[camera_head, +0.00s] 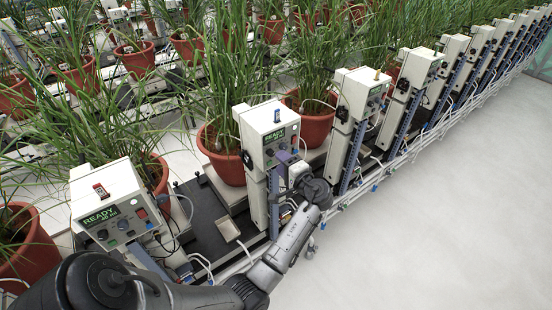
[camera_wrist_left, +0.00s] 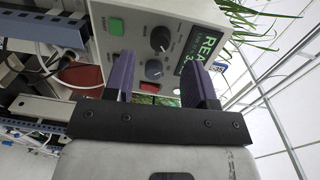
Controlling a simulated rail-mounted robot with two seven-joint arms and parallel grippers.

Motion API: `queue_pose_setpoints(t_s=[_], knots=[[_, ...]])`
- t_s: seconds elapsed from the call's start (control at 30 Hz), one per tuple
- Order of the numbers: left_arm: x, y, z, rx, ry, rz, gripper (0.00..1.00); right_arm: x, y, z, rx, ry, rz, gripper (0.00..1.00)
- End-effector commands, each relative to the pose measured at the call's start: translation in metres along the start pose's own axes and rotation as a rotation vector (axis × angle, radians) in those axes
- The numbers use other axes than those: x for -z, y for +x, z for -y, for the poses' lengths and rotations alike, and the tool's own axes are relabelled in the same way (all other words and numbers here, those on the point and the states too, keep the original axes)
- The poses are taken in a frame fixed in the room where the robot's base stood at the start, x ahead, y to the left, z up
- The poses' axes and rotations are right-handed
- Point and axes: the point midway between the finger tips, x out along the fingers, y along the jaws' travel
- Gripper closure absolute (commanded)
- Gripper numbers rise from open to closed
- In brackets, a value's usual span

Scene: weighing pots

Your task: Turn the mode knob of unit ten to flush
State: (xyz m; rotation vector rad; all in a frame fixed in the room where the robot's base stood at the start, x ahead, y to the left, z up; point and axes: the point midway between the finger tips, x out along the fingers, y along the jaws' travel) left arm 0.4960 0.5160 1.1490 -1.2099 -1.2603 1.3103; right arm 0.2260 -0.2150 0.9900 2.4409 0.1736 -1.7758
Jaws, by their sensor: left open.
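A cream control unit (camera_head: 268,125) with a green READY display stands in the middle of the head view; I cannot read a unit number. In the left wrist view its panel shows sideways, with a large black knob (camera_wrist_left: 161,39), a smaller grey-blue knob (camera_wrist_left: 155,70), a green button (camera_wrist_left: 116,27), a red rocker switch (camera_wrist_left: 148,86) and the display (camera_wrist_left: 201,52). My left gripper (camera_head: 287,160) is in front of this panel. Its purple fingers (camera_wrist_left: 161,82) are open, with the smaller knob seen between them; contact cannot be told. My right gripper is out of view.
A similar unit (camera_head: 110,205) stands at the left, and another (camera_head: 362,92) to the right, with a row going back. Potted grasses (camera_head: 222,155) stand behind. Cables and white pipes run along the front. The pale floor (camera_head: 450,210) at right is clear.

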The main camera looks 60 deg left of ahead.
Motion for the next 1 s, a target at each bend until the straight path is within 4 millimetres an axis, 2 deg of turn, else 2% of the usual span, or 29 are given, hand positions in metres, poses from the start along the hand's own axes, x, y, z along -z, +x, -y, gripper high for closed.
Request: queue_pose_setpoints(t_s=[0.03,0.2,0.43,0.67,1.0], knots=[[0.000,-0.012,-0.002,-0.002,-0.002,-0.002,0.49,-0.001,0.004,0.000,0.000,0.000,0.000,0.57],[0.000,-0.045,-0.002,-0.002,-0.002,-0.002,0.49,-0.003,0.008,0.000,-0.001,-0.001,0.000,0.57],[0.000,-0.078,-0.001,-0.001,-0.001,0.000,0.49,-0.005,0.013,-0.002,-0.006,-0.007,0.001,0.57],[0.000,-0.093,0.000,0.001,-0.001,0.000,0.49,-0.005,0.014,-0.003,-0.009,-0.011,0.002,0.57],[0.000,-0.095,0.001,0.001,-0.001,0.001,0.49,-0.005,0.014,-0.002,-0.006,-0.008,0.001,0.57]])
